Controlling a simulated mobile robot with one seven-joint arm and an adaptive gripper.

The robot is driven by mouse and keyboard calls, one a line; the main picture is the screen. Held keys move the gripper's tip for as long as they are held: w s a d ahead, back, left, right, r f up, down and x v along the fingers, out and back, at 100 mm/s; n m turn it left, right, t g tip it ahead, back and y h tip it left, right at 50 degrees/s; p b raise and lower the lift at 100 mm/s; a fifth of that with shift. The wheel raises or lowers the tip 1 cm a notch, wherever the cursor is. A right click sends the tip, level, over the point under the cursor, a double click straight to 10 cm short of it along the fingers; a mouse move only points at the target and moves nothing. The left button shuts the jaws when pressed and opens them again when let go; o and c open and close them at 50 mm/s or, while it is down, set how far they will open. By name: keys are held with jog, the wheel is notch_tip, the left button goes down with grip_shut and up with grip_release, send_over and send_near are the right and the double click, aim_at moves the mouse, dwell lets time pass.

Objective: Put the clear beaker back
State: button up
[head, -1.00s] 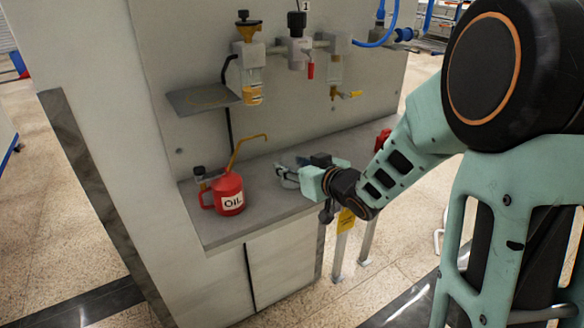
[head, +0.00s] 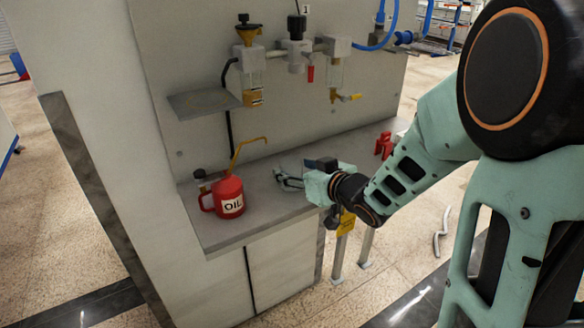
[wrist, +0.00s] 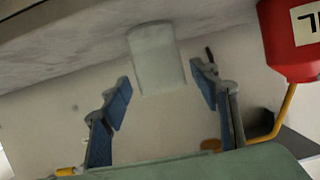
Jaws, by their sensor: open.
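A pale, see-through beaker-like shape (wrist: 157,58), probably the clear beaker, shows in the wrist view, centred just beyond and between the fingertips. No contact with the fingers is visible. My gripper (wrist: 163,86) is open, with its blue-padded fingers spread to either side. In the head view my gripper (head: 284,179) is low over the grey counter, to the right of the red oil can. I cannot make out the beaker clearly there. A grey shelf plate (head: 190,105) with a faint round mark sticks out from the back panel above the counter.
The red oil can (head: 230,197), with a long brass spout (head: 240,150), stands at the counter's left. Fittings with a glass tube (head: 254,82), a second glass tube and valves hang above. A red object (head: 384,144) is at the counter's right end. The front counter strip (head: 245,232) is clear.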

jog(key=p+v, duration=0.1)
jog(key=v, duration=0.9)
jog(key=shift+p, duration=0.35)
